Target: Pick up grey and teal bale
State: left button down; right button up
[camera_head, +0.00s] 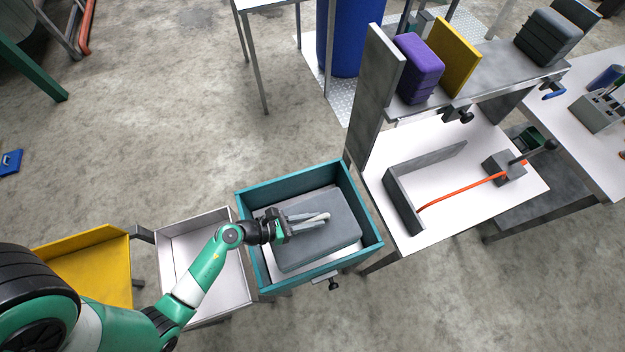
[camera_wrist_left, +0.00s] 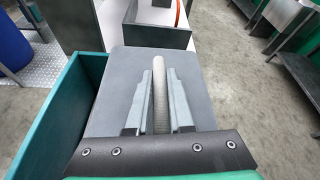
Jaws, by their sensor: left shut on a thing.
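The grey bale (camera_head: 333,235) is a flat block inside a teal-walled box (camera_head: 259,184) in the head view. A light grey, rope-like handle (camera_head: 325,216) runs over its top. My left gripper (camera_head: 306,217) is over the bale with its fingers shut on the handle. In the left wrist view the handle (camera_wrist_left: 160,85) lies between the two fingers of my left gripper (camera_wrist_left: 160,100), with the grey bale (camera_wrist_left: 118,85) below. I cannot tell whether the bale touches the box floor. My right gripper is not in view.
An empty white tray (camera_head: 165,250) and a yellow tray (camera_head: 100,240) stand left of the box. A white table (camera_head: 440,210) with a grey L-shaped fence (camera_head: 400,200) is at right. Purple (camera_head: 416,62) and dark grey (camera_head: 548,37) bales sit on the shelf above.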

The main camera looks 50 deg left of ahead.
pick_arm(q)
notch_tip(320, 180, up, 12)
jog(key=p, duration=0.4)
notch_tip(320, 180, up, 12)
jog(key=p, duration=1.3)
jog(key=shift+f, duration=0.1)
jog(key=shift+s+d+r+m+g+h, duration=0.15)
jog(key=shift+d+r+m+g+h, duration=0.1)
jog(key=shift+r+m+h, duration=0.3)
jog(key=shift+s+d+r+m+g+h, duration=0.1)
jog(key=shift+d+r+m+g+h, duration=0.15)
jog(key=shift+r+m+h, duration=0.3)
